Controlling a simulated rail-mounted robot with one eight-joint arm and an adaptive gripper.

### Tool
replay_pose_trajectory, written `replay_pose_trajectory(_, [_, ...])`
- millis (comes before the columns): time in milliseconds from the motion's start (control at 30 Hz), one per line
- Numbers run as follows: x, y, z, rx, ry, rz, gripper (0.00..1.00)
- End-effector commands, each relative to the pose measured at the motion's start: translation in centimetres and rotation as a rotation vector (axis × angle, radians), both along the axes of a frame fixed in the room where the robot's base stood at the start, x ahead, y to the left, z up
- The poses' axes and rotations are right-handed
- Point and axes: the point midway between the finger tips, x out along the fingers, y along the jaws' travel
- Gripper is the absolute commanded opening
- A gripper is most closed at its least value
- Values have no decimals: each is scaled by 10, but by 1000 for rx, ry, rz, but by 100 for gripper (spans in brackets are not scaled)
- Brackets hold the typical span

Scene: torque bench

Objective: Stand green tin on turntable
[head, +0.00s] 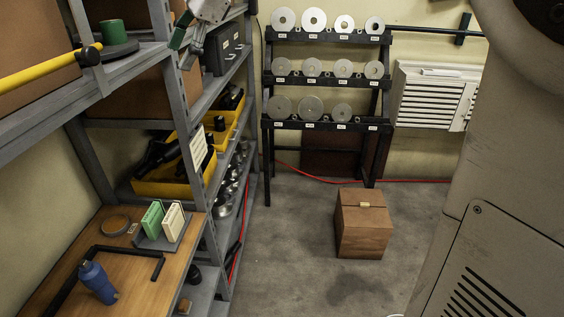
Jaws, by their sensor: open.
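A pale green, flat-sided tin (152,219) stands on edge in a grey holder on the wooden bench at lower left. A cream one (173,222) stands beside it in the same holder. A round, flat disc with a dark rim, which looks like the turntable (115,225), lies on the bench left of the holder. Nothing stands on it. My gripper (188,36) appears to be at the top, partly cut off by the picture's edge. It is open, well above and apart from the tin, and I see nothing held in it.
A blue bottle (98,283) stands on the bench near a black angled bar (125,251). Grey shelving (182,100) rises behind the bench, with yellow bins (165,186). A dark green spool-like piece (115,38) sits on the upper shelf. A wooden box (363,223) stands on the floor.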

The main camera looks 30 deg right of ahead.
Motion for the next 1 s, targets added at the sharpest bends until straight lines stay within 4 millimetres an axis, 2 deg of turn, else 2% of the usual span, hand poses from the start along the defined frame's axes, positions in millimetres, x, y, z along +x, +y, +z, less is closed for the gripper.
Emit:
replay_pose_trajectory(33, [-18,-3,-9,-46,-40,41,51])
replay_pose_trajectory(367, [-118,-31,-78,-376,-289,358,51])
replay_pose_trajectory(700, [-221,-63,-172,-740,-481,732,51])
replay_pose_trajectory(900, [-269,-80,-228,-932,-551,940,51])
replay_pose_trajectory(1000, [-284,-85,-247,-997,-570,1011,51])
